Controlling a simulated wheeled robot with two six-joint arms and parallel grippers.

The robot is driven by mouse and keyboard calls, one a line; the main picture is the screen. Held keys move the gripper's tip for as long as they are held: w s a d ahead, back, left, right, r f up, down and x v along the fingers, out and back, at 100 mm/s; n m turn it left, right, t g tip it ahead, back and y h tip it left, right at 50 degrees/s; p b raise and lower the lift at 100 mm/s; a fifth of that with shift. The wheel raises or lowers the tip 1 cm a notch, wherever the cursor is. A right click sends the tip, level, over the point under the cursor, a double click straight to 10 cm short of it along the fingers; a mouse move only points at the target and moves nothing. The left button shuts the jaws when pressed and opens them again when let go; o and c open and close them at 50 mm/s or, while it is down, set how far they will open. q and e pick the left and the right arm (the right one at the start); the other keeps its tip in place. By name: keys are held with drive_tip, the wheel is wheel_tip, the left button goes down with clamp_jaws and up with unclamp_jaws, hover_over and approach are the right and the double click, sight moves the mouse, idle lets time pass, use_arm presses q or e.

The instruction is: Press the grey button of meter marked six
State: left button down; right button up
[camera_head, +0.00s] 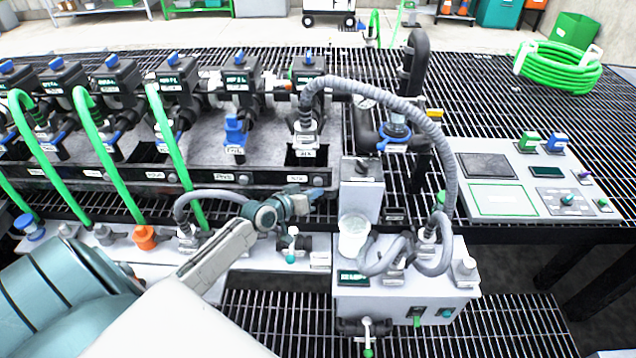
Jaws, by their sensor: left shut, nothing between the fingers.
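Several black meters with small dark displays stand in a row along the grey manifold. The rightmost meter (308,74) is at the row's end, above a label that looks like "SIX" (306,153). A grey corrugated hose arches in front of its right side. Its grey button is too small to tell. My left gripper (312,198) is shut and empty. It is below and in front of the manifold's right end, well apart from the meter. My right gripper is not in view.
Green hoses (103,155) run down from the left meters. The grey corrugated hose (445,140) loops to a white pump box (405,290) holding a white cup (354,235). A control panel (530,180) lies at right; a coiled green hose (558,66) is behind it.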

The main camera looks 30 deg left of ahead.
use_arm(q)
drive_tip(key=s+d, duration=0.1)
drive_tip(key=s+p, duration=0.1)
drive_tip(key=s, duration=0.1)
drive_tip(key=s+d+p, duration=0.1)
drive_tip(key=shift+s+d, duration=0.15)
drive_tip(key=shift+d, duration=0.15)
idle(0.9)
